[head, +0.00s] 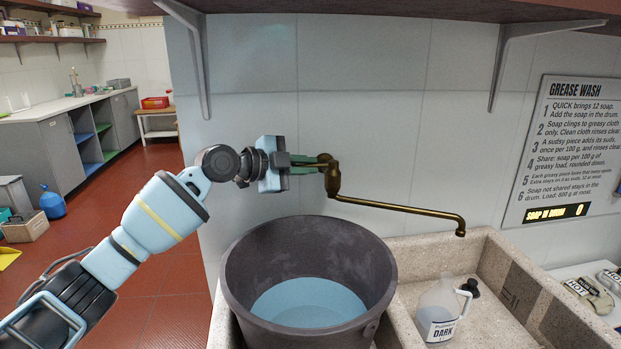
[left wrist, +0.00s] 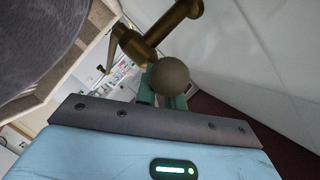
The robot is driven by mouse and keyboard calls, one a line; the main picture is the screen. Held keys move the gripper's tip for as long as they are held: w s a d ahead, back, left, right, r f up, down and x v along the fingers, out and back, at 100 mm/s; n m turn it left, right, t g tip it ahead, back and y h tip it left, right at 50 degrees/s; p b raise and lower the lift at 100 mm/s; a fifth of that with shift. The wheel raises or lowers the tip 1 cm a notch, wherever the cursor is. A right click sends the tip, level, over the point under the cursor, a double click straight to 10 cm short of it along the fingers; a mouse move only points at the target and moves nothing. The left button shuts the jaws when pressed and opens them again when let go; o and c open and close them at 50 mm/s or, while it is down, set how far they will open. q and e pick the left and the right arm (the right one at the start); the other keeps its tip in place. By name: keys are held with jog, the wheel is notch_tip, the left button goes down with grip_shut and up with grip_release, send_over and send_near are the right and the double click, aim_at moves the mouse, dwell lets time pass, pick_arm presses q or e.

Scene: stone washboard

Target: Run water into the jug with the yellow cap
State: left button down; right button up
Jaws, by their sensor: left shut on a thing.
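A brass tap (head: 400,208) comes out of the wall, its long spout reaching right over the stone sink. No water shows at its downturned end. My left gripper (head: 308,164) is shut on the tap's handle at the left. In the left wrist view, its green fingers sit around a round knob (left wrist: 170,75) beside the brass tap body (left wrist: 140,45). A translucent jug (head: 437,308) labelled "DARK" stands upright in the sink, below and slightly left of the spout end. I see no yellow cap. My right gripper is not in view.
A big dark tub (head: 255,265) with pale blue liquid stands left of the jug, below the tap handle. The stone sink's rim (head: 445,241) runs around the jug. Cloths marked "HOT" (head: 590,293) lie at the right. A "GREASE WASH" sign (head: 570,150) hangs on the wall.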

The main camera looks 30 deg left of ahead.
pick_arm(q)
jog(key=shift+a+f+m+g+h+b, duration=0.2)
jog(key=shift+f+m+g+h+b, duration=0.1)
jog(key=shift+f+g+h+b, duration=0.15)
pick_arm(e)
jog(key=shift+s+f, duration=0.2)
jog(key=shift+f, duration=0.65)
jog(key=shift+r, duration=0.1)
pick_arm(q)
jog(key=c, duration=1.7)
grip_release()
jog(key=shift+w+a, duration=0.1)
jog(key=shift+o, duration=1)
jog(key=shift+w+a, duration=0.2)
jog(key=shift+s+d+r, duration=0.1)
jog(key=shift+s+r, duration=0.05)
jog(key=b+v, duration=0.1)
jog(key=v, duration=0.6)
jog(key=shift+s+a, duration=0.25)
jog(key=shift+s, duration=0.05)
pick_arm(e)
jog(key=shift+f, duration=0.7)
